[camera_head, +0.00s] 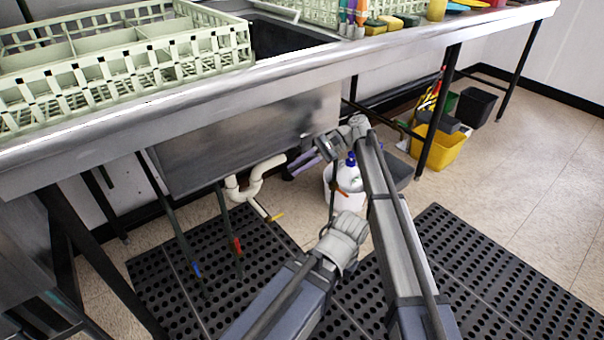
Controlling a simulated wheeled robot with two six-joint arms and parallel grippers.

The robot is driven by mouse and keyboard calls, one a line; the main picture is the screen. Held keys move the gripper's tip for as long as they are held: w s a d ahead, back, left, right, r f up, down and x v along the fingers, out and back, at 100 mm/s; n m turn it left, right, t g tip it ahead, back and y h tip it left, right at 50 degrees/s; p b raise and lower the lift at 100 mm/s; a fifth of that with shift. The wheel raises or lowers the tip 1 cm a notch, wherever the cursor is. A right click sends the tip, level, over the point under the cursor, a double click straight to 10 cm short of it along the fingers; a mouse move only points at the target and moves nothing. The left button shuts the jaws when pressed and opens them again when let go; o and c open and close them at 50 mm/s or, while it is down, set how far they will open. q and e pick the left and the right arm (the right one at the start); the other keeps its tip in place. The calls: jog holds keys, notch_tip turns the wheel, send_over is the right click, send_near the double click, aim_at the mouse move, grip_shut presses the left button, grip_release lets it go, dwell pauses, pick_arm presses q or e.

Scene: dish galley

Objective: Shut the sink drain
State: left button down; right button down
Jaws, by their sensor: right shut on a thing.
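The sink (250,140) is a steel basin under the counter, and its drain opening does not show. White drain pipe (240,190) curves below it, with a small yellow lever (276,216) beside its lower end. My right gripper (325,148) is near the basin's lower right corner, up and right of the yellow lever. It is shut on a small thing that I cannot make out. My left gripper does not show clearly.
Pale green dish racks (125,70) stand on the counter. Lines with blue (197,270) and red (237,245) parts hang below. A white container (345,192) and yellow bucket (440,147) stand on the floor. Black mats (490,270) cover the floor in front.

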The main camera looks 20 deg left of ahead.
jog(key=shift+r+g, duration=0.15)
jog(key=shift+g, duration=0.15)
jog(key=c, duration=0.8)
grip_release()
jog(key=shift+c, duration=0.2)
jog(key=p+v, duration=0.3)
jog(key=v, duration=0.4)
jog(key=shift+w+d, duration=0.2)
jog(key=shift+d, duration=0.15)
jog(key=shift+r, duration=0.1)
